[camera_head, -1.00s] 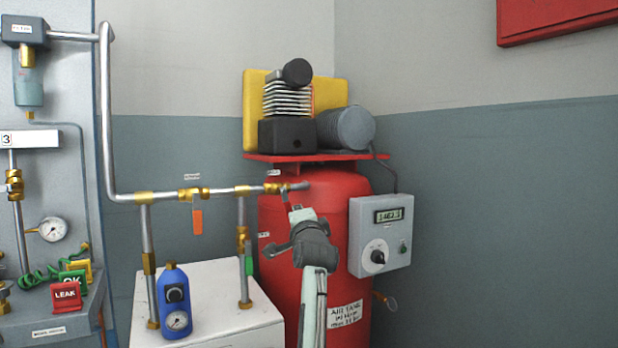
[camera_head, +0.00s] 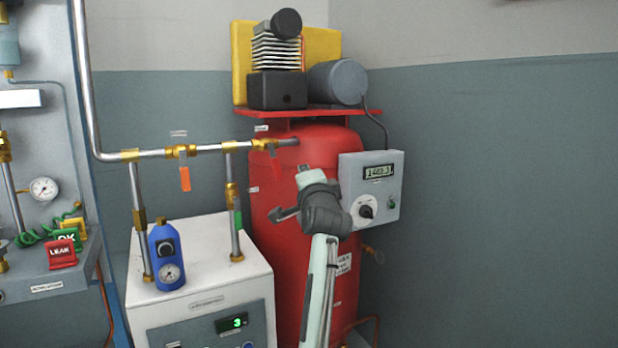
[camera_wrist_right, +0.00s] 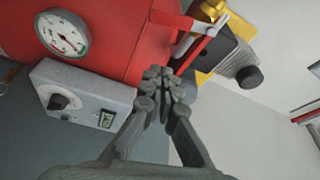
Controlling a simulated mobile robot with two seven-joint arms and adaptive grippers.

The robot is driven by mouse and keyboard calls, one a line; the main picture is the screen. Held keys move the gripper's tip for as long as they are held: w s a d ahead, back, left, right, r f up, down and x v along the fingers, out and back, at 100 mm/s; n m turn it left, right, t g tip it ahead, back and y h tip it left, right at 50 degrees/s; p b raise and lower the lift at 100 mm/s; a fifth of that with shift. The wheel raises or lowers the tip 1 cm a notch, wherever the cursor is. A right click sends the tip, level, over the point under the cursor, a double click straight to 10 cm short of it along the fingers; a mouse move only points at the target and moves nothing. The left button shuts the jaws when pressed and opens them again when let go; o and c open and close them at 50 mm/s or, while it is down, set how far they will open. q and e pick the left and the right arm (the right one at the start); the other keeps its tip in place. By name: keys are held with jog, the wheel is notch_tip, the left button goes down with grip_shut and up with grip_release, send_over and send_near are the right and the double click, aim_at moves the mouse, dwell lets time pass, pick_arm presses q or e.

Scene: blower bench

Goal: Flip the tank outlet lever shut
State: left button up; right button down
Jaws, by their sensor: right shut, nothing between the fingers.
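The tank outlet valve (camera_head: 264,145) is a brass fitting on the pipe beside the upper part of the red air tank (camera_head: 318,140). Its red lever (camera_head: 276,164) hangs down, across the line of the pipe. In the right wrist view the brass valve (camera_wrist_right: 213,9) and red lever (camera_wrist_right: 194,52) show at the upper right, beyond the fingertips. My right gripper (camera_head: 284,214) is below the lever in the head view, apart from it. In the wrist view its fingers (camera_wrist_right: 163,82) are together with nothing between them. My left gripper is out of view.
A grey control box (camera_head: 370,190) is fixed on the tank's right. An orange-handled valve (camera_head: 185,178) and a green-handled one (camera_head: 238,219) are on the pipework. A blue bottle (camera_head: 167,257) stands on the white cabinet (camera_head: 208,280). A round gauge (camera_wrist_right: 62,34) shows in the wrist view.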

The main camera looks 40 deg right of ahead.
jog(key=shift+v, duration=1.55)
